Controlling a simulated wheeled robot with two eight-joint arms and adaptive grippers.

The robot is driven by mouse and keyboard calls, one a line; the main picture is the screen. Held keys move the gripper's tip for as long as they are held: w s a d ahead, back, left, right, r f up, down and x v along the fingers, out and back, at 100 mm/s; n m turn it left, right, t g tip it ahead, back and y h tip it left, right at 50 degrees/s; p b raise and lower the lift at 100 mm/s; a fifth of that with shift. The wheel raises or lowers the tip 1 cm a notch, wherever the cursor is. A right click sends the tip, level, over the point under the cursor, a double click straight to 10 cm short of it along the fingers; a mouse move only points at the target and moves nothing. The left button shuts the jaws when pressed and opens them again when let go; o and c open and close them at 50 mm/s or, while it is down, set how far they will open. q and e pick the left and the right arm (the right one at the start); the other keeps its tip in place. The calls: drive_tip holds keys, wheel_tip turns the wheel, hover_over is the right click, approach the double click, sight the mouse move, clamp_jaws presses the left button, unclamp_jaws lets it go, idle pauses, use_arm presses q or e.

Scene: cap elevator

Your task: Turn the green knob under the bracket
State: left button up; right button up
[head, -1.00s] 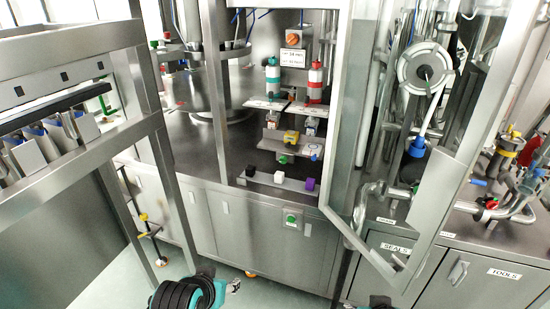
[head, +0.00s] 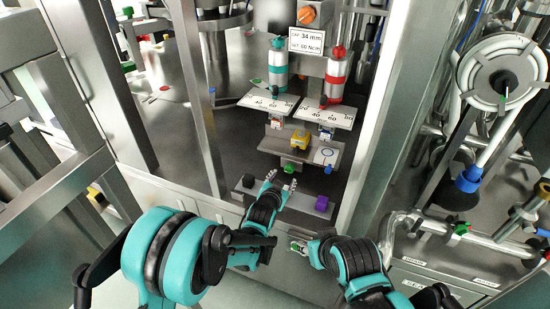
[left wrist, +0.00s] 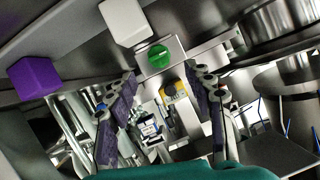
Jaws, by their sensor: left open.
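The green knob (head: 289,168) sits under the front edge of the metal bracket (head: 275,151), below a yellow block (head: 300,139). In the left wrist view the green knob (left wrist: 159,56) is round and faces the camera. My left gripper (head: 280,184) is open and empty, just below and in front of the knob in the head view. In the left wrist view its two fingers (left wrist: 164,90) stand apart, with the knob showing above the gap between them. No contact shows.
Below the bracket runs a bar with a black cube (head: 248,181), a white cube and a purple cube (head: 321,203); the purple cube (left wrist: 34,77) and white cube (left wrist: 124,20) show in the left wrist view. Upright frame posts stand on both sides.

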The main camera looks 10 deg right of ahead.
sight(289, 170)
use_arm(q)
drive_tip(key=shift+w+d+f, duration=0.2)
drive_tip(key=shift+w+d, duration=0.1)
drive_tip(key=shift+w, duration=0.05)
drive_tip(key=b+x, duration=0.2)
drive_tip(key=x, duration=0.4)
drive_tip(key=shift+f, duration=0.1)
drive_tip(key=shift+w+d+f+b, duration=0.15)
drive_tip(key=shift+w+d+b, duration=0.15)
drive_tip(key=shift+w, duration=0.2)
drive_tip(key=c, duration=1.2)
